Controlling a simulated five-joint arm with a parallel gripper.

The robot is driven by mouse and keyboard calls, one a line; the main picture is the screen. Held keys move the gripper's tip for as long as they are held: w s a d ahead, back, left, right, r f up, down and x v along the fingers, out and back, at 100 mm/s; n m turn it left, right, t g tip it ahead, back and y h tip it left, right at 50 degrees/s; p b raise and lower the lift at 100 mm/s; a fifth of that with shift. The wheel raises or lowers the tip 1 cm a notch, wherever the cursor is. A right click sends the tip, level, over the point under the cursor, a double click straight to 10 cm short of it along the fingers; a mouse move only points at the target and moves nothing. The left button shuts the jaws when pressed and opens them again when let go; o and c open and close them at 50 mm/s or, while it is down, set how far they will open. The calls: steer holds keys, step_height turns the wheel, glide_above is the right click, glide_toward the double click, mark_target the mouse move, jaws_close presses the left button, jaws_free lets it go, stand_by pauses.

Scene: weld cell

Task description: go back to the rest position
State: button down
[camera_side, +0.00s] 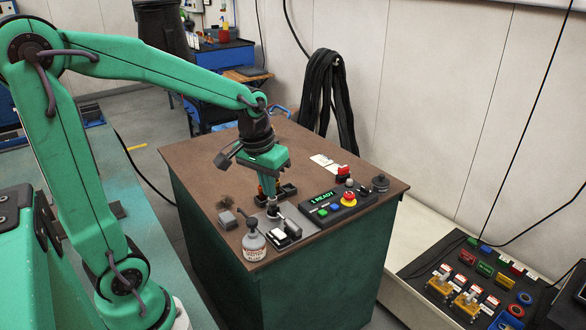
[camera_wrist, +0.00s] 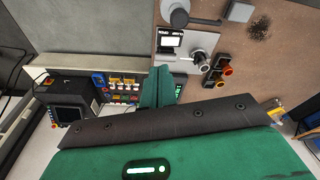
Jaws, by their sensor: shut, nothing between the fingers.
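My green arm reaches in from the left in the side view, over the brown-topped cabinet (camera_side: 198,172). My gripper (camera_side: 271,198) points down above the tabletop, near a metal knob or cylinder on a plate. Its fingers are together with nothing visible between them. In the wrist view the closed green fingers (camera_wrist: 160,76) hide part of the control box behind them. From these pictures I cannot tell whether the fingertips touch anything.
A control box (camera_side: 338,201) reading READY, with a red and yellow button (camera_side: 348,198), stands right of my gripper. A white-labelled bottle (camera_side: 254,245) and grey block (camera_side: 228,220) stand near the front and left. A panel of coloured parts (camera_side: 470,288) lies lower right.

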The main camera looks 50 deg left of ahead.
steer(key=s+d+r+m+t, duration=0.3)
steer(key=s+d+r, duration=0.3)
steer(key=s, duration=0.4)
steer(key=shift+s+m, duration=0.3)
steer(key=shift+m, duration=0.1)
